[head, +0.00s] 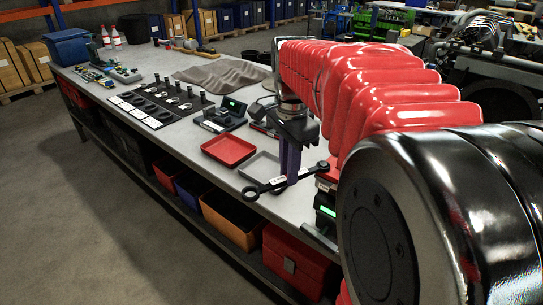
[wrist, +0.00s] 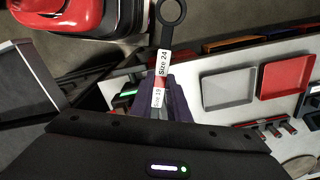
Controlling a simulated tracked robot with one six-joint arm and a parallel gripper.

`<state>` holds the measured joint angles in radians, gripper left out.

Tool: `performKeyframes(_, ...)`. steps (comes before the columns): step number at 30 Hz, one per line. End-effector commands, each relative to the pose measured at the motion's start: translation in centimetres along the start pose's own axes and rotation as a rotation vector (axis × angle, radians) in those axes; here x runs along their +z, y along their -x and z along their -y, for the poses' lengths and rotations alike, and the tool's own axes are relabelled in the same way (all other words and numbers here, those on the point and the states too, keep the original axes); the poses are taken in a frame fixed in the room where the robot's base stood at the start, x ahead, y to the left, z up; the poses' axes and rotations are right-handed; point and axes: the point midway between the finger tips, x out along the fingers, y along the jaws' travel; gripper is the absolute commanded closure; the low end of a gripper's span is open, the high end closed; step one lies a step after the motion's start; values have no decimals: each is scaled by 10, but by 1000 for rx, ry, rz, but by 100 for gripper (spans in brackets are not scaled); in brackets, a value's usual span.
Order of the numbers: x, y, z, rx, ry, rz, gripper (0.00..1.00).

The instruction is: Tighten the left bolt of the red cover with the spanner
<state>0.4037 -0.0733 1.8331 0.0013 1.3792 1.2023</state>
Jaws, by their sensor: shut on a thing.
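My gripper (head: 290,172) is shut on a black spanner (head: 305,173) and holds it over the near edge of the workbench. The spanner lies roughly level, with a ring at each end, and a white label shows near the jaws. In the wrist view the spanner (wrist: 166,38) stretches up and away from my gripper (wrist: 165,100), with labels reading "Size 24" and "Size 19". Its far ring is empty against the dark floor. I cannot make out the red cover or its left bolt in either view.
The workbench (head: 92,74) holds a red tray (head: 228,150), a grey tray (head: 262,168), a dark mat of small parts and a crumpled cloth (head: 222,74). Bins stand on the shelf below. Dark machinery (head: 497,68) stands at the right rear. Open floor (head: 70,210) lies at left.

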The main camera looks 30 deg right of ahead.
Motion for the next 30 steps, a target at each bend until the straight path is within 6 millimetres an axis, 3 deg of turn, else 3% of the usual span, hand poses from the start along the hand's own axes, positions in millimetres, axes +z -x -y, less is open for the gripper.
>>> performKeyframes(11,0,17,0,-1,1,-1,100)
performKeyframes(20,0,18,-1,-1,5,0,100)
performKeyframes(30,-2,18,-19,-1,182,0,100)
